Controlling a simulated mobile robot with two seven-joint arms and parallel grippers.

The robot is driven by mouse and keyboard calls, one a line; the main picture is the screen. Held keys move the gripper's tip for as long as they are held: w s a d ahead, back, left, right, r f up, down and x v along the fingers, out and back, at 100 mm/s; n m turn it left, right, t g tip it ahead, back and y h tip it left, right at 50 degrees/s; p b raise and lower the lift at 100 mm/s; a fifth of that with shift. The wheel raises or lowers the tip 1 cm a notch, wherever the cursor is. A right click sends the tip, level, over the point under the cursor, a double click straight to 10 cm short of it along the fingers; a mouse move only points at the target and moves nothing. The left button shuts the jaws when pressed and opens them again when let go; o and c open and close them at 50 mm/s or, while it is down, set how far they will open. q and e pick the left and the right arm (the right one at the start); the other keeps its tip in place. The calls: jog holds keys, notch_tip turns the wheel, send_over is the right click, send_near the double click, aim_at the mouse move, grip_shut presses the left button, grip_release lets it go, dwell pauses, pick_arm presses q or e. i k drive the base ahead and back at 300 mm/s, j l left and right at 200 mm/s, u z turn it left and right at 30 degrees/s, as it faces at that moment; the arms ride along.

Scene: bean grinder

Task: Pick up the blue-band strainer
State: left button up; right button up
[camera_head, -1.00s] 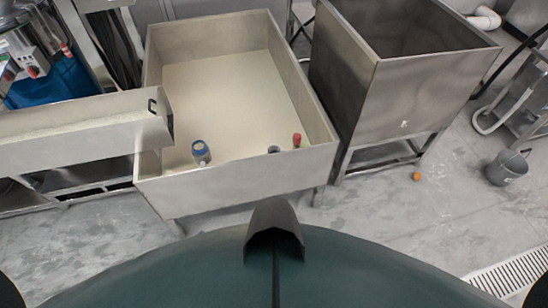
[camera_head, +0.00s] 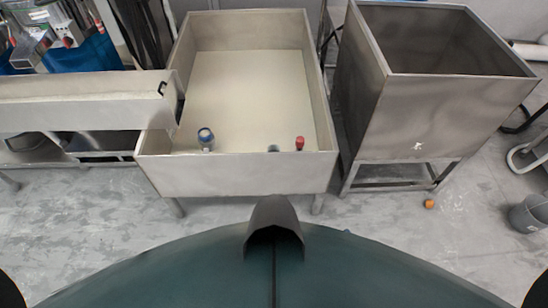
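A small upright item with a blue band (camera_head: 206,137) stands inside the large open metal bin, near its front wall at the left; it looks like the blue-band strainer, and its lower part is pale. A red-topped item (camera_head: 299,142) stands near the front right of the same bin. A small dark item (camera_head: 273,149) sits between them, mostly hidden by the bin's front wall. Neither of my grippers shows in the view.
The metal bin (camera_head: 237,175) stands on legs in front of me. A sloped metal chute (camera_head: 75,116) meets its left side. A deep empty metal tank (camera_head: 420,123) stands right. An orange object (camera_head: 429,204) and a grey bucket (camera_head: 531,214) are on the floor. Floor before the bin is clear.

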aim_at(204, 135)
jog(key=j+z, duration=0.3)
jog(key=j, duration=0.35)
jog(key=j+z, duration=0.35)
jog(key=j, duration=0.25)
jog(key=k+j+z, duration=0.1)
jog(key=j+z, duration=0.2)
jog(key=j, duration=0.35)
